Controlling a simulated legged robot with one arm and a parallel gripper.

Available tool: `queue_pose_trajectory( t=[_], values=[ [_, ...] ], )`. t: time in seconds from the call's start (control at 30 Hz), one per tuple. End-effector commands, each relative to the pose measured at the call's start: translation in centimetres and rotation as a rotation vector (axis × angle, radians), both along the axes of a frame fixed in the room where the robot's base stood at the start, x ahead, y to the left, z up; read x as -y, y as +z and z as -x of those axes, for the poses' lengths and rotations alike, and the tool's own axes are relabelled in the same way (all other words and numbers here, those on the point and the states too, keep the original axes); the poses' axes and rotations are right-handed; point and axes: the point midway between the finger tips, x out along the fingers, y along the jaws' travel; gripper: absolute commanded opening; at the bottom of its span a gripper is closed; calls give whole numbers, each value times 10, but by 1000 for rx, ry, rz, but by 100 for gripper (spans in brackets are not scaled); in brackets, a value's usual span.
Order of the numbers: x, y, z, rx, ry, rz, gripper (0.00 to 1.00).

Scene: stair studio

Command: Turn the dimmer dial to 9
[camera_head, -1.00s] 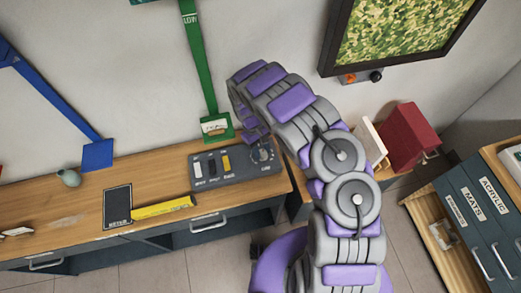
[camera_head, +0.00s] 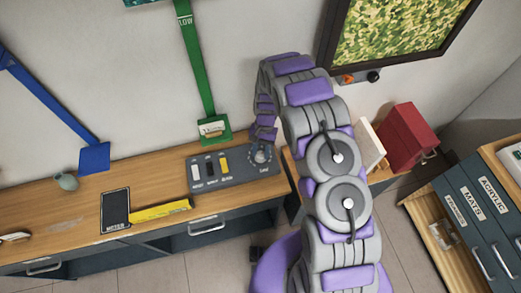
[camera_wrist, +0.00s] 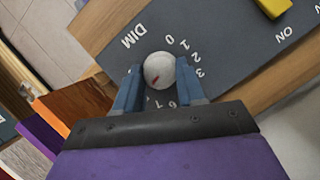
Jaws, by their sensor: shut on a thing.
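In the head view, my gripper (camera_head: 262,138) reaches down over the right end of the panel (camera_head: 230,178), at the dial (camera_head: 260,155).
The panel also carries several sliding switches, one yellow (camera_head: 224,163). A yellow bar (camera_head: 160,210) and a dark card (camera_head: 116,211) lie on the wooden desk (camera_head: 60,208). A framed picture (camera_head: 400,35) hangs above right. A red box (camera_head: 408,137) stands right of my arm.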

Motion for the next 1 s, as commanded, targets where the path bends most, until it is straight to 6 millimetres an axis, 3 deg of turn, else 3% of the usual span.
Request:
queue_pose_trajectory(
  t=[0.5, 1.0],
  values=[
    [1, 1, 3, -4, -424, 0, 8],
    [2, 1, 2, -1, -572, -1, 8]
  ],
)
